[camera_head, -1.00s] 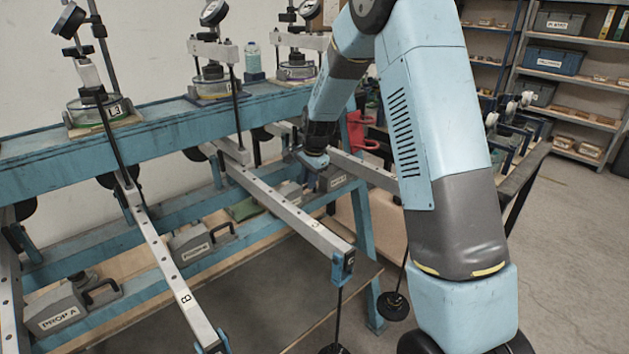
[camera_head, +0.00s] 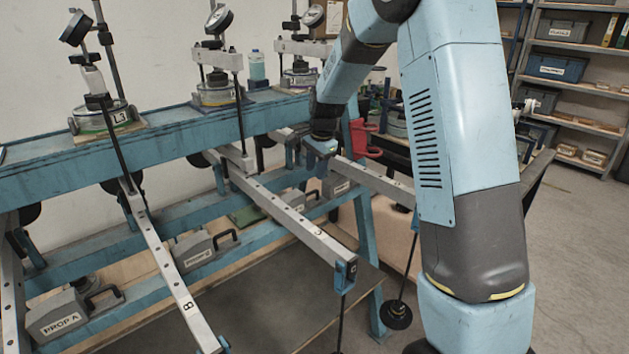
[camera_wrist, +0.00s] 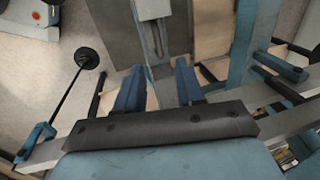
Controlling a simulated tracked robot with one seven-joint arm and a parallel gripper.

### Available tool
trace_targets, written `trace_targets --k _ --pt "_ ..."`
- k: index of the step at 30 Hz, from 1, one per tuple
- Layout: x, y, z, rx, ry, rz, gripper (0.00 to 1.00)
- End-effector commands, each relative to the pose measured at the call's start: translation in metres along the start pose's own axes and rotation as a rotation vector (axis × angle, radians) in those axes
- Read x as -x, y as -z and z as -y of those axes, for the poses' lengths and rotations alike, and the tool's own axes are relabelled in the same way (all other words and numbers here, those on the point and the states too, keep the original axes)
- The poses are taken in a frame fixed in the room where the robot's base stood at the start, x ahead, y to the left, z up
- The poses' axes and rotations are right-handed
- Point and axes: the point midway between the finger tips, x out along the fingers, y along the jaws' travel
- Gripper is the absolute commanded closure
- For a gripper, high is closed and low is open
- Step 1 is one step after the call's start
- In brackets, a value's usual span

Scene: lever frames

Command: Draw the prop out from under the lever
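Several grey levers reach out from the blue frame, among them lever B (camera_head: 170,275) and lever C (camera_head: 290,217). Prop A (camera_head: 65,315) is a grey block with a black handle, low on the left. A similar prop (camera_head: 203,248) sits between levers B and C. My gripper (camera_head: 322,148) is over the right part of the frame, by the lever right of C (camera_head: 375,180).
Dial gauges (camera_head: 217,60) stand on the frame's upper blue beam (camera_head: 170,130). Black weights (camera_head: 396,314) hang on rods from the lever ends; one shows in the wrist view (camera_wrist: 87,58). A red item (camera_head: 362,138) is behind my gripper. The floor at right (camera_head: 570,260) is clear.

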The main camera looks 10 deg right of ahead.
Motion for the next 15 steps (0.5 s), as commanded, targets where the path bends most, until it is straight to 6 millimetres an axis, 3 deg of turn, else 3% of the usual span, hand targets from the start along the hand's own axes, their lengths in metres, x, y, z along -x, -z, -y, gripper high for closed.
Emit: trace_targets --k 6,15 --pt "0.039 0.000 0.001 0.001 0.002 -0.001 0.62" --pt "0.060 0.001 0.001 0.000 0.002 -0.001 0.62"
